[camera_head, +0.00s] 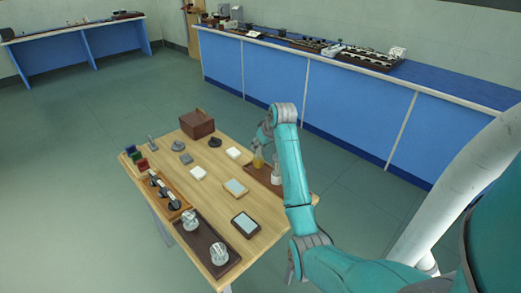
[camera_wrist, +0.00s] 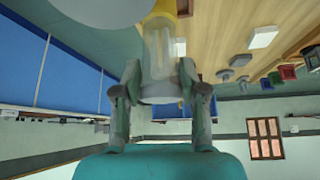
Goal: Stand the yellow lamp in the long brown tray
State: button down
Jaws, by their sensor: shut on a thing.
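The yellow lamp (camera_head: 258,161) has a clear glass part and a yellow part; both show in the wrist view (camera_wrist: 161,42). My gripper (camera_head: 261,147) is shut on its glass part, with a finger on each side in the wrist view (camera_wrist: 160,85). In the head view the lamp appears upright at the back left end of a brown tray (camera_head: 263,179) on the wooden table's right side. I cannot tell whether it touches the tray. A pale lamp-like piece (camera_head: 276,173) stands in this tray, partly beside my arm. Another long dark brown tray (camera_head: 204,242) lies at the front left.
Two clear-and-white pieces (camera_head: 219,254) stand in the front left tray. A rack of dark pieces (camera_head: 165,193), a brown box (camera_head: 197,124) and several small flat items occupy the wooden table (camera_head: 215,200). A blue bench (camera_head: 340,105) runs behind.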

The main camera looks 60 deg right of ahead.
jog(key=shift+f, duration=0.95)
jog(key=c, duration=0.6)
grip_release()
jog(key=shift+f, duration=0.1)
jog(key=shift+c, duration=0.2)
jog(key=v, duration=1.2)
